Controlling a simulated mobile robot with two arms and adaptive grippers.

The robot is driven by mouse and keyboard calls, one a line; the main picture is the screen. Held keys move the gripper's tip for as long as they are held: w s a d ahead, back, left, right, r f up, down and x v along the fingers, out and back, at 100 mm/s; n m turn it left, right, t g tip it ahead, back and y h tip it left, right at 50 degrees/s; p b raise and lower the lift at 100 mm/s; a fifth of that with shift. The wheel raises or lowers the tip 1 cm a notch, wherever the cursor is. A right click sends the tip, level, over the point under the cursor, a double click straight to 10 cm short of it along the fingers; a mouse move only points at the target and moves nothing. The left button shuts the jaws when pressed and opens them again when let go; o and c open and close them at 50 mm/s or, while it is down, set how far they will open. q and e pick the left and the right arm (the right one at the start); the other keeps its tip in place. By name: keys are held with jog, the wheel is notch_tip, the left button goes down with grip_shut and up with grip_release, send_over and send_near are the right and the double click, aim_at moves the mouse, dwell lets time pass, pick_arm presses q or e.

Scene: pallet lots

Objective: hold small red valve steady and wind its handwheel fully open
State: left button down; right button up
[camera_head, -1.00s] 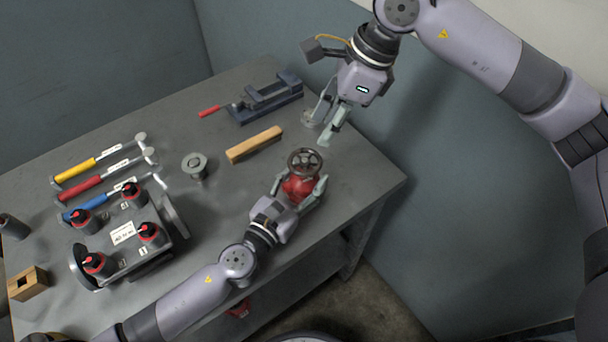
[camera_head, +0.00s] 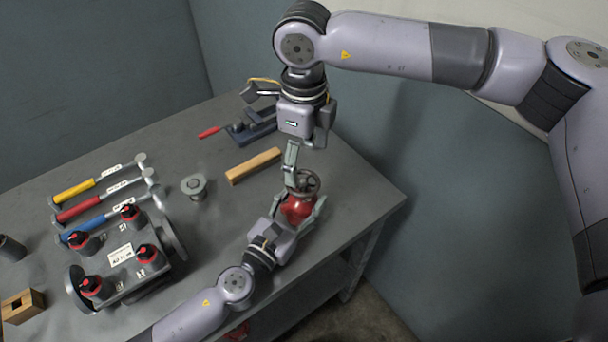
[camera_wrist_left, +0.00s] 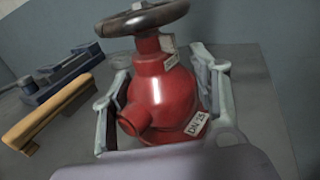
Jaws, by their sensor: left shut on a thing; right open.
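The small red valve (camera_head: 297,209) stands upright on the grey table near its right front part. My left gripper (camera_head: 297,215) is shut around the valve's body, one finger on each side; the left wrist view shows the red body (camera_wrist_left: 160,95) between the fingers, with a white tag reading DN 25. The dark handwheel (camera_head: 307,182) sits on top of the valve and also shows in the left wrist view (camera_wrist_left: 143,18). My right gripper (camera_head: 297,178) is open, pointing down at the handwheel, its fingers at the wheel's left side. Whether they touch the rim cannot be told.
A wooden bar (camera_head: 253,165) and a grey flanged part (camera_head: 194,187) lie left of the valve. A blue-grey vise (camera_head: 252,128) is behind my right gripper. Several hammers (camera_head: 100,185) and a manifold with red-capped units (camera_head: 120,255) fill the table's left.

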aim_at(304, 182)
notch_tip(304, 182, down, 6)
jog(key=shift+f, duration=0.15)
dwell(0.3)
jog(key=c, duration=1.1)
jog(key=shift+c, duration=0.2)
